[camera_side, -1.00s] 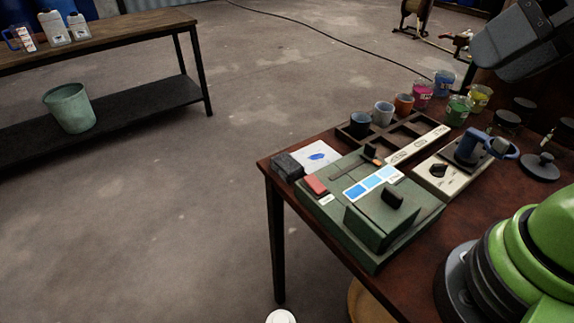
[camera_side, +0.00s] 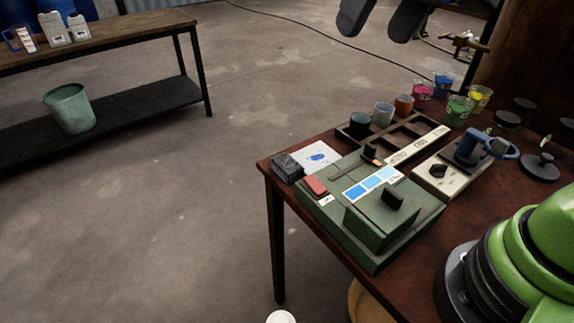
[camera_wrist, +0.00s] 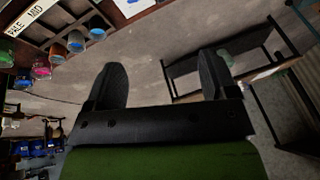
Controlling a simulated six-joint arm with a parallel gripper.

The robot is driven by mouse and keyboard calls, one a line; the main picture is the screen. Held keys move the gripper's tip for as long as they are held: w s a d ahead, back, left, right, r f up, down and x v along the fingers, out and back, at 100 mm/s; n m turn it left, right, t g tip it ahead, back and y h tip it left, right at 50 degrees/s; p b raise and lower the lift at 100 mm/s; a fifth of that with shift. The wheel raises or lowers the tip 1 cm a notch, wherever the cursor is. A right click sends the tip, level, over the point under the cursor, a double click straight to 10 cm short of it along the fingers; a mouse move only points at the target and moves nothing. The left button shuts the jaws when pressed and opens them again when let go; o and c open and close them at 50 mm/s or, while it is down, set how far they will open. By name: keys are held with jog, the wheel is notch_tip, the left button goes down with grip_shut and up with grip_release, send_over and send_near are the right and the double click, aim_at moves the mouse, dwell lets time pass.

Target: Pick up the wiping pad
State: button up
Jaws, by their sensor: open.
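A dark grey block that looks like the wiping pad (camera_side: 287,167) lies at the left corner of the brown table, beside a white sheet with a blue blotch (camera_side: 317,156). I cannot make the pad out in the wrist view. My gripper (camera_side: 377,33) is high at the top edge of the side view, well above and apart from the pad. Its two dark fingers are spread with nothing between them; they also show in the wrist view (camera_wrist: 163,62), with floor behind them.
A green box (camera_side: 345,235) with a red block (camera_side: 316,185) stands close to the pad. Behind are a partitioned tray (camera_side: 425,137) with cups, several paint cups (camera_side: 458,109) and a beige device (camera_side: 440,184). A bench (camera_side: 130,38) stands across open floor.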

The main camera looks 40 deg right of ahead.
jog(key=w+a+f+n+g, duration=0.1)
jog(key=w+a+f+g, duration=0.2)
jog(key=w+f, duration=0.75)
jog(key=n+g+h, duration=0.1)
jog(key=h, duration=0.1)
send_over(289, 165)
notch_tip(289, 165, down, 14)
jog(key=shift+w+r, duration=0.1)
jog(key=shift+f, duration=3.1)
jog(key=c, duration=1)
notch_tip(289, 165, up, 10)
jog(key=shift+r, duration=0.1)
